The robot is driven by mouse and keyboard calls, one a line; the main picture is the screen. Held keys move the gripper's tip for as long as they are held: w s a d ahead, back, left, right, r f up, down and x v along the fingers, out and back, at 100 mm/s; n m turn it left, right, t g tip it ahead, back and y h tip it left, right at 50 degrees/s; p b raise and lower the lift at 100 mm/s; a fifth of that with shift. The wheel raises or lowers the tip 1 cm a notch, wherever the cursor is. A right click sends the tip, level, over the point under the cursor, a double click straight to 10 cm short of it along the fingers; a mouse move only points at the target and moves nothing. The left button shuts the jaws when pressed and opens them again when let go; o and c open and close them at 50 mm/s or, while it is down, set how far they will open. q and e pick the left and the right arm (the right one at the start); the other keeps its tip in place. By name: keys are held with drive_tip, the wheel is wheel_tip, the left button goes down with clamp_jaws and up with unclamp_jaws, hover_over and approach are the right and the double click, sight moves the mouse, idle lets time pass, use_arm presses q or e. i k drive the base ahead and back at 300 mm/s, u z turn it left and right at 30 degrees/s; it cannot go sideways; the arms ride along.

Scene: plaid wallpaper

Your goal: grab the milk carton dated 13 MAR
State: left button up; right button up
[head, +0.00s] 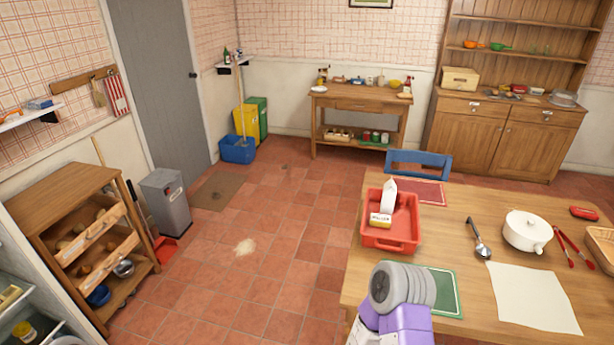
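A white carton with a peaked top (389,194) stands in a red tray (411,243) at the table's left side. No date can be read on it. A small yellow and white box (380,220) is in front of it, in the same tray. A grey and purple part of my own arm rises at the bottom, just in front of the tray. Neither of my grippers shows in this view.
The wooden table (470,258) also holds a white pot (527,231), a ladle (479,240), red tongs (574,248) and a pale sheet (534,298). Shelves with items (25,300) stand at lower left. The tiled floor is mostly clear, with a pale spill (245,247).

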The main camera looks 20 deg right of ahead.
sight(386, 205)
drive_tip(key=u, duration=0.25)
drive_tip(key=i, duration=2.3)
drive_tip(key=z, duration=1.5)
drive_tip(key=i, duration=0.9)
drive_tip(key=z, duration=1)
